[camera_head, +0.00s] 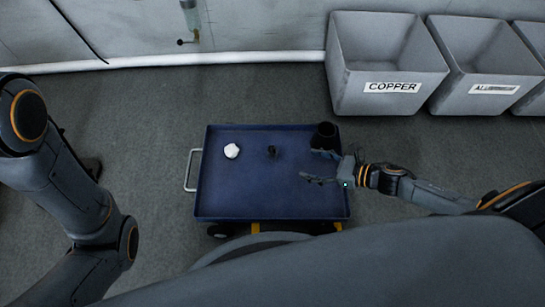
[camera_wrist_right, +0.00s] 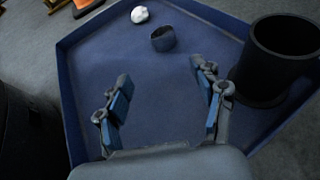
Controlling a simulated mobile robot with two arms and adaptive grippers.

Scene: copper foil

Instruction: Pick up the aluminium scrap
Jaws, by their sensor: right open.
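A small white crumpled lump (camera_head: 231,151) lies on the blue cart tray (camera_head: 270,198), left of centre. A small dark curved piece (camera_head: 271,151) lies to its right. I cannot tell for sure which is the aluminium scrap. Both show near the top of the right wrist view, the lump (camera_wrist_right: 140,14) beyond the dark piece (camera_wrist_right: 163,39). My right gripper (camera_head: 318,166) is open and empty over the tray's right side, apart from both. Its spread fingers (camera_wrist_right: 160,88) show in the wrist view. My left arm is at the left; its gripper is out of view.
A tall black cylinder (camera_head: 324,136) stands at the tray's back right corner, close to my right gripper; it looms large in the wrist view (camera_wrist_right: 278,60). Grey bins labelled copper (camera_head: 389,63) and, apparently, aluminium (camera_head: 487,65) stand by the wall. The tray's front is clear.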

